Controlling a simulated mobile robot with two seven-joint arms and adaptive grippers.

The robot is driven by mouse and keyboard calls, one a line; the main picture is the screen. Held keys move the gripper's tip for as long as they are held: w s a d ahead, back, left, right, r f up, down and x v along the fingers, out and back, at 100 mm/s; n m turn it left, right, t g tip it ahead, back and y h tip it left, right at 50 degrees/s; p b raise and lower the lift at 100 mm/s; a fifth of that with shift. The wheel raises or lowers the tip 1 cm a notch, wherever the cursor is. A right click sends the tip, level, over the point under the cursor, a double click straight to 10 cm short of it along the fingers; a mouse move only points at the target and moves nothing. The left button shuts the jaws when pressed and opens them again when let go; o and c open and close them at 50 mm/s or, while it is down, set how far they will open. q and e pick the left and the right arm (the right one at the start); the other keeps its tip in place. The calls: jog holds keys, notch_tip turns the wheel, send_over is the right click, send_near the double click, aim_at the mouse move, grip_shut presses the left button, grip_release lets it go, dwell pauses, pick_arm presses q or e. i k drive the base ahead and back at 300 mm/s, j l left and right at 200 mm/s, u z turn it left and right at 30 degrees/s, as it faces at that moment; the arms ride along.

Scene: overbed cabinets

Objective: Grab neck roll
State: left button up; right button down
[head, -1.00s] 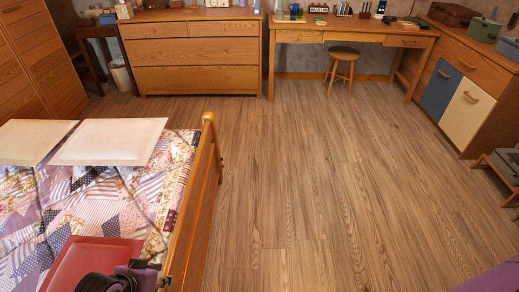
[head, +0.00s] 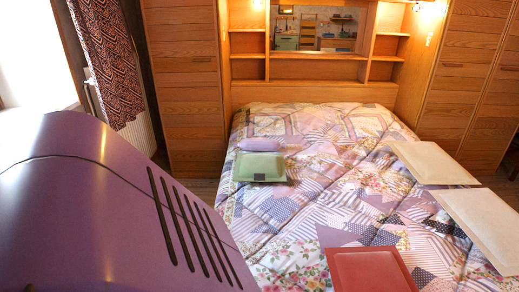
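A small lilac roll-shaped cushion (head: 261,144), which looks like the neck roll, lies on the bed toward the headboard. It lies just behind a flat green cushion (head: 258,167), and I cannot tell whether the two touch. Neither of my grippers shows in the head view now. A large purple part of my own arm fills the lower left of the view, well in front of the bed, and hides what is behind it.
The bed has a patchwork quilt (head: 330,190). Two flat cream cushions (head: 434,163) (head: 488,222) lie on its right side and a red one (head: 368,271) at the near edge. Wooden cabinets (head: 183,80) and shelves (head: 387,45) stand behind. A patterned curtain (head: 108,60) hangs left.

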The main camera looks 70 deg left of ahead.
aim_at(248, 144)
jog(key=k+u, duration=0.2)
jog(key=u, duration=0.2)
jog(key=k+j+u, duration=0.1)
jog(key=k+u, duration=0.25)
jog(key=l+u, duration=0.1)
jog(key=u, duration=0.35)
jog(key=i+l+u, duration=0.1)
jog(key=u, duration=0.4)
jog(key=l+u, duration=0.2)
jog(key=u, duration=0.25)
